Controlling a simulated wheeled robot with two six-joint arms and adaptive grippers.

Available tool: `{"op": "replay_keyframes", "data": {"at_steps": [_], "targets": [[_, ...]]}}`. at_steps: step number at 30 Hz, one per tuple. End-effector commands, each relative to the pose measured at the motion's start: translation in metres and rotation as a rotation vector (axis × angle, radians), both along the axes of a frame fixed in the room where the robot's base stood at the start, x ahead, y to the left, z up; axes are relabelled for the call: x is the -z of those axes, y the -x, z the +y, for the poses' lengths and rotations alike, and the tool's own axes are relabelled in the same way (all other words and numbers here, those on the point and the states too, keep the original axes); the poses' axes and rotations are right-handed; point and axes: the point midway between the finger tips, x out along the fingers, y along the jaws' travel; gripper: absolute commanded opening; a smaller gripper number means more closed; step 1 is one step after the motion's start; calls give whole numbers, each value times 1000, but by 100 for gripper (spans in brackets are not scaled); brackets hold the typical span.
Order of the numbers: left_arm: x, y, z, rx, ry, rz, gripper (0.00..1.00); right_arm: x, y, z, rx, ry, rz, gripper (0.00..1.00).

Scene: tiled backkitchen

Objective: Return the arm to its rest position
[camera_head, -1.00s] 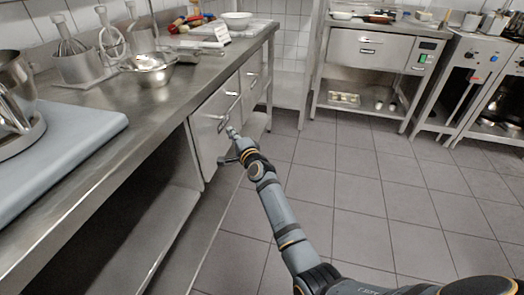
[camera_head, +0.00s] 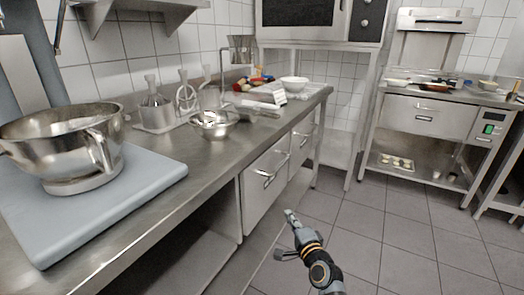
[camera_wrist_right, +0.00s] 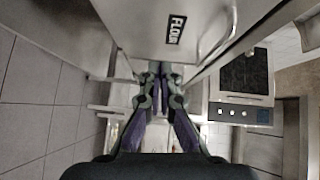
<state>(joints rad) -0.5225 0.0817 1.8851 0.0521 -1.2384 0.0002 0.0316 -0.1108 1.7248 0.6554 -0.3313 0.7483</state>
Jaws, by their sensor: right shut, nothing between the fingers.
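My right gripper (camera_head: 290,216) is low in the middle of the head view, in front of the steel counter's drawers and apart from them. Its arm comes up from the bottom edge. In the right wrist view the fingers of this gripper (camera_wrist_right: 161,72) are together, with nothing between them. A drawer front (camera_wrist_right: 150,25) with a label reading "FLOUR" and a bar handle shows just beyond the fingertips. The same counter's drawer (camera_head: 266,185) looks closed in the head view. My left gripper is not in view.
The steel counter (camera_head: 215,160) carries a large mixing bowl (camera_head: 70,140) on a blue-grey board, a smaller steel bowl (camera_head: 214,131), utensils and a white bowl (camera_head: 294,83). Another steel table (camera_head: 428,104) stands at the back right. The tiled floor (camera_head: 400,240) is clear.

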Motion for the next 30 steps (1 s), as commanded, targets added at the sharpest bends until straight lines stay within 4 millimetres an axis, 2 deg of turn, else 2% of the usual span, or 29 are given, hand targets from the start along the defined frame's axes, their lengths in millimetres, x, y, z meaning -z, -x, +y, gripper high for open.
{"op": "replay_keyframes", "data": {"at_steps": [1, 2, 4, 6, 9, 12, 15, 18, 22, 24, 30], "targets": [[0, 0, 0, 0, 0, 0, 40, 26, 12, 1, -28, 81, 55, 0], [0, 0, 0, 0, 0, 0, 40, 44, 22, 1, -52, 147, 94, 0], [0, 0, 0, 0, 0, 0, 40, 93, 52, 0, -130, 329, 203, 0], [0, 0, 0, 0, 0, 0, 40, 144, 91, -6, -227, 521, 324, 0], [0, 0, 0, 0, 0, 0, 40, 203, 150, -20, -378, 756, 483, 0], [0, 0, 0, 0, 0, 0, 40, 245, 206, -38, -522, 936, 618, 0], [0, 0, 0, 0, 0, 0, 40, 273, 256, -56, -655, 1070, 730, 0], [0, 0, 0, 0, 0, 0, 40, 291, 302, -74, -782, 1177, 829, 0], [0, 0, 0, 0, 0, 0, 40, 306, 360, -98, -947, 1291, 950, 0], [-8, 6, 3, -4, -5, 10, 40, 298, 367, -103, -960, 1299, 965, 0], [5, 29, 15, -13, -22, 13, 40, 311, 390, -114, -946, 1302, 983, 0]]}}
